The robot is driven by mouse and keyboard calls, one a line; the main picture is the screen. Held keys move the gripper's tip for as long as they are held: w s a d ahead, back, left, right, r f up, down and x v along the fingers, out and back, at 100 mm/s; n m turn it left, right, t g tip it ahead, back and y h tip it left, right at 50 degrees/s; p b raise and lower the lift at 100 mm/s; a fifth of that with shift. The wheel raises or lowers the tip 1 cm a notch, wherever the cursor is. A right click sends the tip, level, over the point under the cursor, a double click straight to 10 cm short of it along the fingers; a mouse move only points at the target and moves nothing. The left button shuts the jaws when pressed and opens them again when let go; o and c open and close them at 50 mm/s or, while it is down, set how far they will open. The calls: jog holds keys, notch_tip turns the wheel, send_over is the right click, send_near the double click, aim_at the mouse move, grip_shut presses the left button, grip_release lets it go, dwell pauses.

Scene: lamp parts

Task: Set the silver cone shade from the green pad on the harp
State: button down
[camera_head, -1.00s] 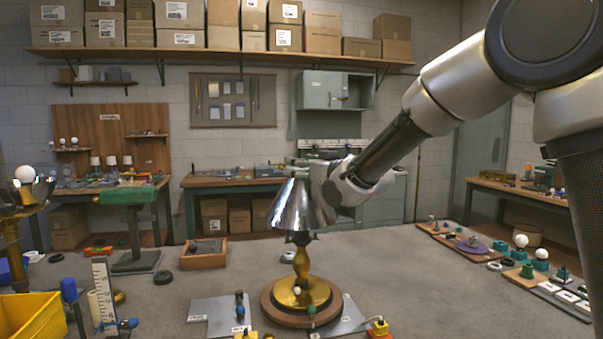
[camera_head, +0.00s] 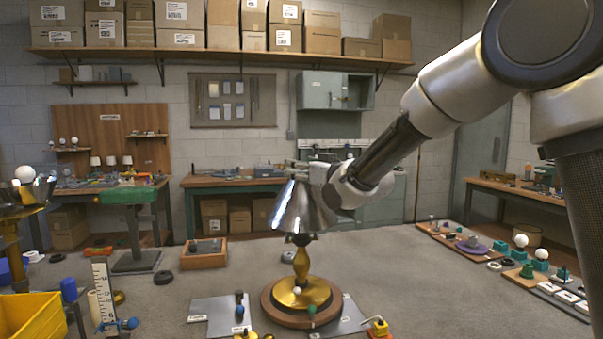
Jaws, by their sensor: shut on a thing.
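The silver cone shade (camera_head: 297,211) is upright, narrow end up, directly over the brass lamp base (camera_head: 302,292) on its round wooden plinth. My gripper (camera_head: 322,184) is at the shade's upper right side and is shut on it; its fingertips are mostly hidden by the wrist and the shade. The harp is hidden, apparently inside the shade. A brass stem and a dark collar show just below the shade's rim. Whether the shade rests on the harp cannot be seen.
Grey plates (camera_head: 222,315) with small parts lie beside the plinth. A yellow bin (camera_head: 32,318) and a white ruled gauge (camera_head: 103,292) stand at the left. Boards with parts (camera_head: 472,243) lie at the right. The grey surface between them and the lamp is clear.

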dwell(0.4)
jog(key=shift+c, duration=2)
grip_release()
jog(key=v, duration=1.2)
jog(key=s+d+f+m+g+h, duration=0.1)
jog(key=s+d+f+g+h, duration=0.3)
jog(key=f, duration=0.4)
jog(key=s+d+f+m+g+h, duration=0.1)
jog(key=s+d+f+g+h, duration=0.15)
jog(key=d+f, duration=0.5)
jog(key=s+d+r+m+g+h, duration=0.2)
jog(key=s+d+m+g+h, duration=0.1)
jog(key=s+d, duration=1.7)
jog(key=s+m+h, duration=0.1)
jog(key=s+m, duration=0.1)
jog(key=s, duration=0.2)
jog(key=shift+s+d+m, duration=0.2)
jog(key=shift+d+m, duration=0.1)
jog(key=shift+d, duration=0.1)
